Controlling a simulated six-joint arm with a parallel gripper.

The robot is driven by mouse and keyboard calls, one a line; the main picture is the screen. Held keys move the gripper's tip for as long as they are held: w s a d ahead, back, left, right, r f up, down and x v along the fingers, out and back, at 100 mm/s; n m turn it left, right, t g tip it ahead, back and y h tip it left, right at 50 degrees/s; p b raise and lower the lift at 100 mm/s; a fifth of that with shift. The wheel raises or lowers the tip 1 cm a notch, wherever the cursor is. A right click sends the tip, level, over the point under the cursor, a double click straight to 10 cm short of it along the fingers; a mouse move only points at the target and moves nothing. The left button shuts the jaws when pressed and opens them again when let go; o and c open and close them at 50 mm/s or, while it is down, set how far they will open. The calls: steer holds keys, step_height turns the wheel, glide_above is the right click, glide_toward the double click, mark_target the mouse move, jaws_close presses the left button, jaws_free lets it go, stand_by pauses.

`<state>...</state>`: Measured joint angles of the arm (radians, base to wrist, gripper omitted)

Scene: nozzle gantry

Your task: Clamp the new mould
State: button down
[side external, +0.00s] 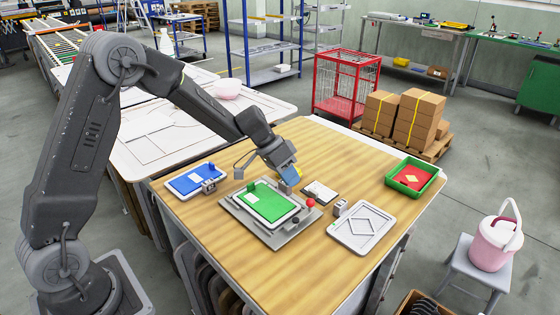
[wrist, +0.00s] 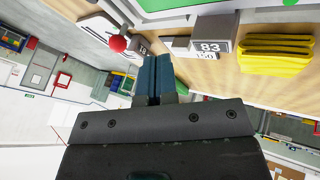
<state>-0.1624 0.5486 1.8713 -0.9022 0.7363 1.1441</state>
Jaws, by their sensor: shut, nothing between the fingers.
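The green mould (side external: 268,202) lies in a white-edged frame on the grey fixture plate (side external: 285,236) on the wooden table. A red ball knob (side external: 310,202) stands at the plate's right edge, and it also shows in the wrist view (wrist: 118,43). A blue mould (side external: 196,179) lies on the table to the left. My gripper (side external: 292,176) is above the table just behind the green mould, apart from the red knob. Its dark blue fingers (wrist: 155,62) are together and empty. I cannot tell whether the clamp is closed.
The table's front is clear.

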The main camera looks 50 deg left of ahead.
steer(key=shift+s+d+f, duration=0.1)
steer(key=shift+d+f, duration=0.15)
steer(key=shift+d, duration=0.45)
steer(key=shift+s+d+f, duration=0.1)
steer(key=shift+d+f, duration=0.1)
steer(key=shift+d, duration=0.55)
steer(key=shift+s+d+f, duration=0.1)
steer(key=shift+d+f, duration=0.15)
steer(key=shift+d, duration=0.45)
